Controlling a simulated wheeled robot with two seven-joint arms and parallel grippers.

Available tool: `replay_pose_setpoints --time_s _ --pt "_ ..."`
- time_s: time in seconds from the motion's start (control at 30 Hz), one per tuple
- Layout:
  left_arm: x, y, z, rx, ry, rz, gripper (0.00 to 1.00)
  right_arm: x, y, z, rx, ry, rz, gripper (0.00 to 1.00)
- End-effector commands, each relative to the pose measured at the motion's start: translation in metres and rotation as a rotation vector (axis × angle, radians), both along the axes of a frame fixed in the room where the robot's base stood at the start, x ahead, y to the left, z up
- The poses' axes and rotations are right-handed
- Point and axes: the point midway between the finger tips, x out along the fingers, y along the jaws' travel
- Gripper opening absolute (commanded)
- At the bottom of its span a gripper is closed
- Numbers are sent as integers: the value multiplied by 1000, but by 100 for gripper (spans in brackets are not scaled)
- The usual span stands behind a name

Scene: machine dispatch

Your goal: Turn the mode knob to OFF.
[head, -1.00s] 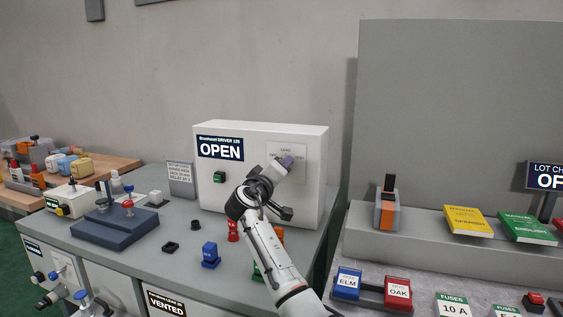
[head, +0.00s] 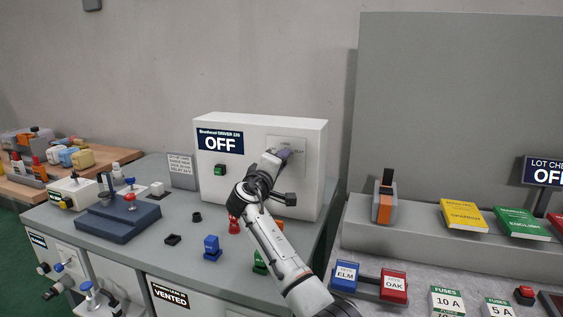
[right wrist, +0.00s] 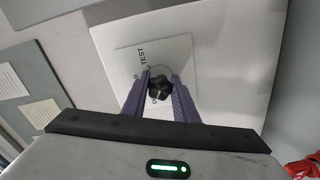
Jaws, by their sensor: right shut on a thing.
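The white control box (head: 310,185) stands on the grey bench, and its display (head: 220,143) reads OFF. The black mode knob (right wrist: 158,88) shows in the right wrist view on a pale label plate (right wrist: 128,72), where the word TEST can be read. My right gripper (right wrist: 160,92) is shut on the knob, with its two purple fingers on either side of it. In the head view my right gripper (head: 284,153) reaches the plate and hides the knob. My left gripper is not in view.
A green button (head: 220,169) is on the box's front. Blue (head: 211,247) and red pieces stand on the bench before it. A blue fixture (head: 118,219) stands at left.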

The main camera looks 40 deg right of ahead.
Motion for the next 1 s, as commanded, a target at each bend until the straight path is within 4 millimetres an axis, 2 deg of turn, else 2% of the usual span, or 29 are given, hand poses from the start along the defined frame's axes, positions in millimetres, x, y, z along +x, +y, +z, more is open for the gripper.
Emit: replay_pose_setpoints --time_s 0.1,0.13,0.23,0.5,0.63,0.77,1.0 --pt "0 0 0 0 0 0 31 0 0 -1 -1 4 0 4" --pt "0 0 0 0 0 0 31 0 0 -1 -1 4 0 30" --pt "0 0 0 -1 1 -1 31 0 0 -1 -1 3 0 45" --pt "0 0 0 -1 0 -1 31 0 1 -1 -1 1 1 45" --pt "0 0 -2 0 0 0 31 -3 8 -2 0 0 2 45" --pt "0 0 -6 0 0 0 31 -12 26 -3 1 -1 4 45" --pt "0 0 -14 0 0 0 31 -34 68 -3 1 0 4 45"
